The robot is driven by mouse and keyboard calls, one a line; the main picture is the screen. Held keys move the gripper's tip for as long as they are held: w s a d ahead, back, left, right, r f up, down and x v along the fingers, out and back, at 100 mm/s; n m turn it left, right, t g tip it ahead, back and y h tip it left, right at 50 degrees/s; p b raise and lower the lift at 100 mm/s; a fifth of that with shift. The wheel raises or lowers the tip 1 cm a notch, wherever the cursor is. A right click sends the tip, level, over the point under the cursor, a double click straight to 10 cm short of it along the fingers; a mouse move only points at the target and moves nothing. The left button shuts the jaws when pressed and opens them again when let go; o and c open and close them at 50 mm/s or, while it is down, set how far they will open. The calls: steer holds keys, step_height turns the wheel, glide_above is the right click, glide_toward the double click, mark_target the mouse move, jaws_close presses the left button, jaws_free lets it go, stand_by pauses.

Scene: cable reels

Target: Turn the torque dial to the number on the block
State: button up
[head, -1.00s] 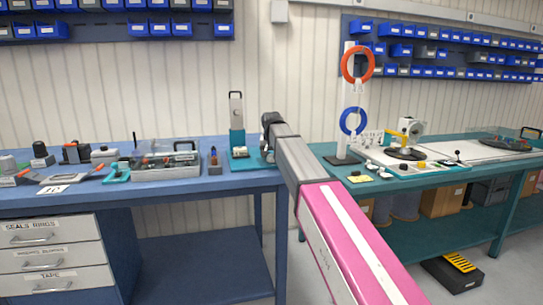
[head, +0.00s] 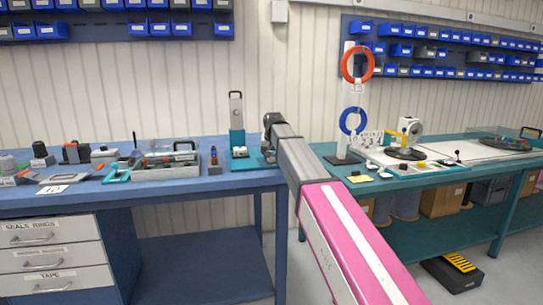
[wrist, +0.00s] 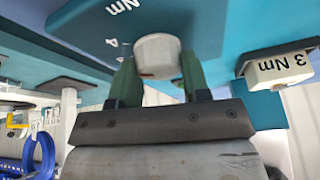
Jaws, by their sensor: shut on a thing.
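The torque dial is a round off-white knob (wrist: 158,55) on a teal panel (wrist: 85,28) marked "Nm" and "4" in the wrist view. My gripper (wrist: 158,84) has its two green fingers on either side of the knob, closed on it. The knob's pointer and most of the scale are hidden. A white block (wrist: 283,68) reading "3 Nm" sits to the right in the wrist view, which looks upside down. In the head view the teal stand (head: 238,138) is left of my wrist, with a pale block at its foot. The dial is hidden behind my arm there.
The blue bench (head: 215,184) carries a grey tray (head: 165,173) and small tools to the left. A white post (head: 347,90) with orange and blue rings stands on the teal bench to the right. A gap lies between the benches.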

steer(key=n+y, duration=0.1)
steer(key=n, duration=0.3)
steer(key=shift+g, duration=0.3)
steer(key=shift+n+g+y, duration=0.4)
steer(key=shift+n+y, duration=0.4)
steer(key=shift+n, duration=0.8)
steer(key=o, duration=0.9)
steer(key=shift+r, duration=0.1)
steer(key=v, duration=1)
steer(key=shift+r, duration=0.3)
